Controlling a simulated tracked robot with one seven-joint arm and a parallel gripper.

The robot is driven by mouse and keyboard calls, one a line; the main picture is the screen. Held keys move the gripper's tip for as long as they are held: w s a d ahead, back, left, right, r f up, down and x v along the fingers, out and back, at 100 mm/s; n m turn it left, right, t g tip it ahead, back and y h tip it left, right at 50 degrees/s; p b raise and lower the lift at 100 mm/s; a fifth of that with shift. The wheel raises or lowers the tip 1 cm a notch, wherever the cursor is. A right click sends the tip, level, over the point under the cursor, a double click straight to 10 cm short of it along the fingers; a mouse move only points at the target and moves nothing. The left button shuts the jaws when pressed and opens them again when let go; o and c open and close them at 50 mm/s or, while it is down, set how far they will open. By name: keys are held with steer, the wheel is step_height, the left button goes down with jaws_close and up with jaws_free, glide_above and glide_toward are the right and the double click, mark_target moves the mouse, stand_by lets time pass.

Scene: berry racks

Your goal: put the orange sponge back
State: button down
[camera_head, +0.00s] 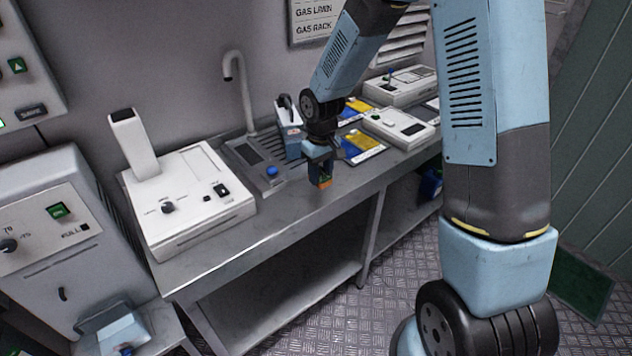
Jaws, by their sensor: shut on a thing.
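My gripper (321,170) is above the front part of the metal bench (300,212), pointing down. It is shut on the orange sponge (324,183), a small block with an orange lower part and a greenish patch above. Most of the sponge's upper part is hidden between the fingers. The sponge appears to be held near the bench's front edge; I cannot tell how far above the surface it is.
A sink (256,160) with a tall tap (240,85) and a blue knob (271,171) is left of my gripper. A white-blue container (291,138) stands behind it. A white instrument (195,200) fills the bench's left end. Yellow-blue packs (362,145) and another instrument (398,127) lie right.

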mark_target(320, 181)
steer(key=shift+w+f, duration=0.35)
steer(key=shift+f, duration=1.7)
steer(key=c, duration=0.6)
jaws_free()
step_height(320, 181, up, 12)
steer(key=shift+r, duration=0.15)
